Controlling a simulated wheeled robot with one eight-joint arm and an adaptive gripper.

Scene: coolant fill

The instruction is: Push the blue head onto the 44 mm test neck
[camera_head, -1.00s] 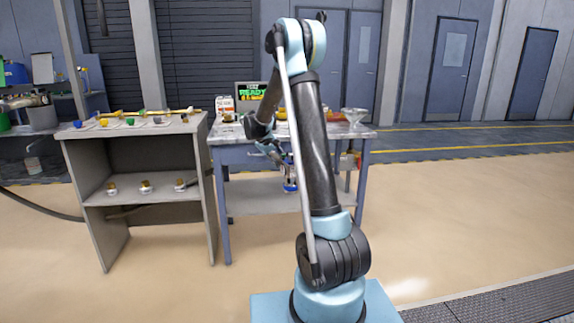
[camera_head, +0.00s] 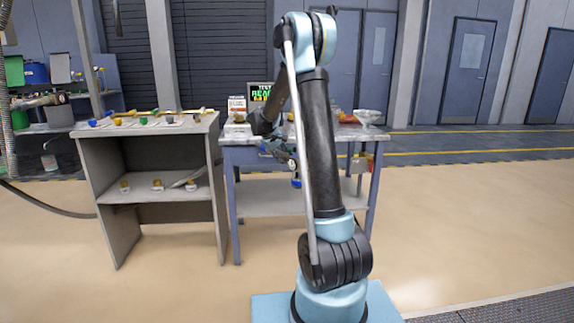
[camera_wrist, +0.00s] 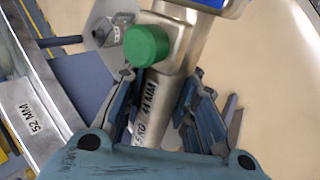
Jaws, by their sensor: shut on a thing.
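My gripper (camera_wrist: 162,108) is shut on a silver metal tool (camera_wrist: 158,92) marked "44 MM", its fingers on both sides of the shaft. A green round knob (camera_wrist: 146,45) sits on the tool. A blue part (camera_wrist: 211,3), apparently the blue head, shows at the top edge of the wrist view, mostly cut off. In the head view my gripper (camera_head: 282,153) is small, in front of the work table, with a blue piece (camera_head: 296,183) below it. I cannot make out the 44 mm test neck in either view.
A light bar marked "52 MM" (camera_wrist: 35,118) lies left in the wrist view, near a grey fitting (camera_wrist: 108,30). The work table (camera_head: 265,209) carries a screen reading "READY" (camera_head: 261,92) and a funnel (camera_head: 368,116). A grey shelf (camera_head: 99,202) stands left. Open floor lies right.

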